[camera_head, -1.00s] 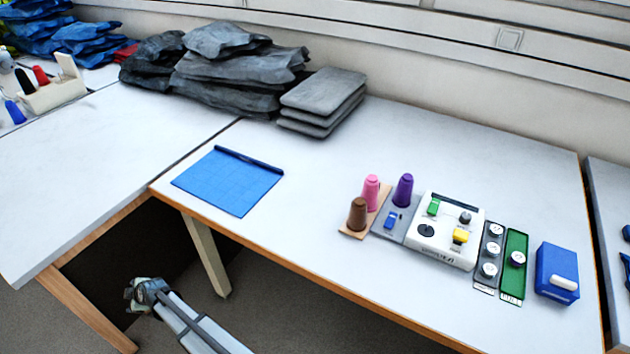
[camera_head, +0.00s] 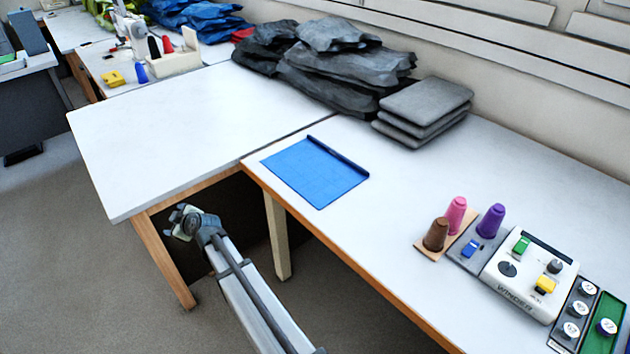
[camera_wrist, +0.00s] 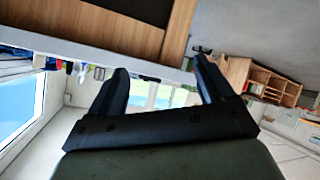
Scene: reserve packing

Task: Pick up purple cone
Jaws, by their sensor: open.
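The purple cone (camera_head: 491,221) stands upright on a grey plate (camera_head: 468,254) on the right part of the table, just right of a pink cone (camera_head: 456,214). A brown cone (camera_head: 436,235) stands in front of the pink one. My gripper (camera_head: 184,221) is low at the left, in front of the table and far from the cones. In the wrist view my gripper (camera_wrist: 160,75) shows two dark fingers spread apart with nothing between them. The wrist view shows no cone.
A white winder box (camera_head: 528,275) stands right of the purple cone. A blue mat (camera_head: 315,174) lies on the table's left part. Grey folded pads (camera_head: 425,105) and dark bags (camera_head: 340,70) lie at the back. The wooden table edge (camera_head: 350,262) lies between my gripper and the cones.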

